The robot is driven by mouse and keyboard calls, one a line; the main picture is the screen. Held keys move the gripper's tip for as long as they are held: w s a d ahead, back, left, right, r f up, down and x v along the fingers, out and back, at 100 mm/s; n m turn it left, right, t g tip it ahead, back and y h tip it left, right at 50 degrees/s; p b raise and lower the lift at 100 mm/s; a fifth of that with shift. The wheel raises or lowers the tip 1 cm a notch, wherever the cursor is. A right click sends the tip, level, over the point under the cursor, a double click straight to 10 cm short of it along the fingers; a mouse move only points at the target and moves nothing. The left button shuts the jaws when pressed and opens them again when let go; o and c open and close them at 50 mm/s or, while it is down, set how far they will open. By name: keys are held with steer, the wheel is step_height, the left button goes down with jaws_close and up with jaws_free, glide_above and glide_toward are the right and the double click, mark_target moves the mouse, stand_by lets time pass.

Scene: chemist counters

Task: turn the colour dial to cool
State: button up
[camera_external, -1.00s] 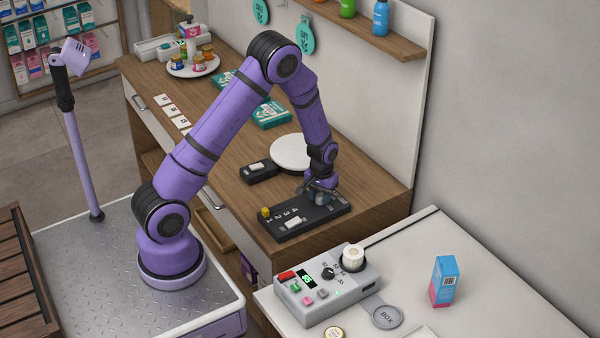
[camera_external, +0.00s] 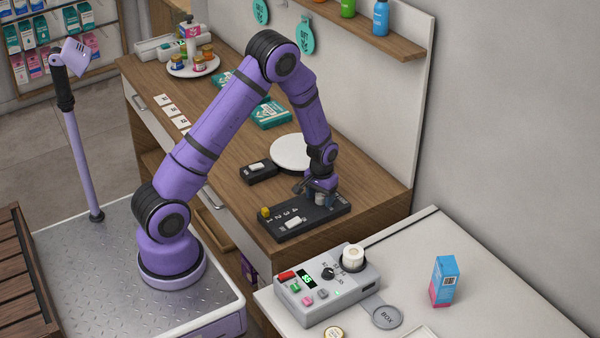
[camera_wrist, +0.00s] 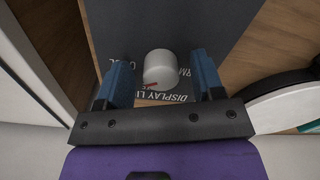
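The colour dial (camera_wrist: 159,70) is a pale grey round knob on the black control panel (camera_wrist: 190,25) in the wrist view. A short red mark shows at its lower-left edge. Partly hidden lettering reads "DISPLAY LI…" below it, "…RM" at its right and seemingly "COOL" at upper left. My gripper (camera_wrist: 161,75) is open, its two blue fingers on either side of the dial with visible gaps. In the external view my gripper (camera_external: 317,188) is low over the right end of the panel (camera_external: 290,226), partly hiding the dial (camera_external: 320,199).
The panel also bears a yellow knob (camera_external: 265,212) and a white switch (camera_external: 293,223). A small black switch box (camera_external: 258,172) and a round white plate (camera_external: 292,152) lie behind it. A grey device (camera_external: 325,293) stands on the white counter in front.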

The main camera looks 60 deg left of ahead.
steer(key=shift+r, duration=0.1)
step_height(320, 180, up, 11)
stand_by(0.7)
steer(key=shift+d, duration=0.1)
step_height(320, 180, up, 12)
steer(key=r+m+t, duration=0.1)
glide_above(321, 196)
steer(key=s+d, duration=0.2)
steer(key=s, duration=0.3)
steer(key=s+d+r+m+t, duration=0.1)
steer(key=s+r+t, duration=0.1)
steer(key=s+r, duration=0.55)
steer(key=s+d+r+m+t, duration=0.1)
steer(key=s+r, duration=0.3)
steer(key=s, duration=0.6)
steer(key=s+d+r+m+t, duration=0.1)
steer(key=s+r, duration=0.3)
steer(key=s, duration=0.6)
